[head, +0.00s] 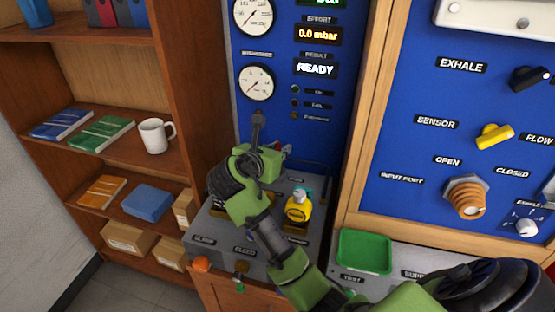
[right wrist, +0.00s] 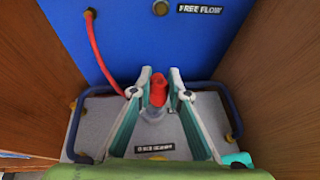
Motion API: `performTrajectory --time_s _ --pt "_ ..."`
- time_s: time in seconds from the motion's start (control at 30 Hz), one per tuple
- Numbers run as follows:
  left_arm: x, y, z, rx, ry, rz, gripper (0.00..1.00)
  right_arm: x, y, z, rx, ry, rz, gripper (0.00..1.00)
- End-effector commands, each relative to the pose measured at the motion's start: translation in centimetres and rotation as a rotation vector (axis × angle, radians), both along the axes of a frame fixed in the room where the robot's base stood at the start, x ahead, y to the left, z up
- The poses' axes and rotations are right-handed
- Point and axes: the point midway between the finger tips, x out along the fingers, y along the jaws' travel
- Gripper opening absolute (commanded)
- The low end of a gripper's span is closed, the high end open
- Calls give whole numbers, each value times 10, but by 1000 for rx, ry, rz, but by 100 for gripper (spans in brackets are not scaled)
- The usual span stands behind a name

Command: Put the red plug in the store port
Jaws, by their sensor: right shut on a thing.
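My right gripper (head: 262,158) is over the grey bench top at the foot of the blue panel. In the right wrist view the gripper (right wrist: 159,84) is shut on the red plug (right wrist: 158,94), which sits between the two fingertips. A pale, clear-looking round fitting (right wrist: 154,112) shows just below the plug; I cannot tell whether the plug is in it or above it. A label (right wrist: 155,148) in front of it is too blurred to read, so I cannot tell which port is the store port. In the head view the arm largely hides the plug. My left gripper is not in view.
A red hose (right wrist: 100,50) runs from the blue panel down toward the plug. Dark rails flank the bench top. Wooden shelves (head: 110,140) with books and a mug stand left.

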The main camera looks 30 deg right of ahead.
Motion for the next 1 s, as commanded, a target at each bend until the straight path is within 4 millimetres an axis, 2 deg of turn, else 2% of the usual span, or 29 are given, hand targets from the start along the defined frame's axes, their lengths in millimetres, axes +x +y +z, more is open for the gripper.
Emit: performTrajectory --time_s 0.13,0.23,0.47,0.83,0.87,0.9,1.0 --pt "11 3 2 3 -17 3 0 9 -3 -10 -2 -1 0 0" --pt "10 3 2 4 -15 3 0 15 -5 -19 -2 3 0 0" --pt "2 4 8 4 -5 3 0 14 -5 -47 0 2 1 0" --pt "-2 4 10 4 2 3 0 14 -4 -50 -2 1 2 0" --pt "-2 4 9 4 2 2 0 14 -4 -51 -1 0 1 21" --pt "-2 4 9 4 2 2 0 14 -4 -51 -1 0 1 32" --pt "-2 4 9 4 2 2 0 14 -4 -51 -1 0 1 33"
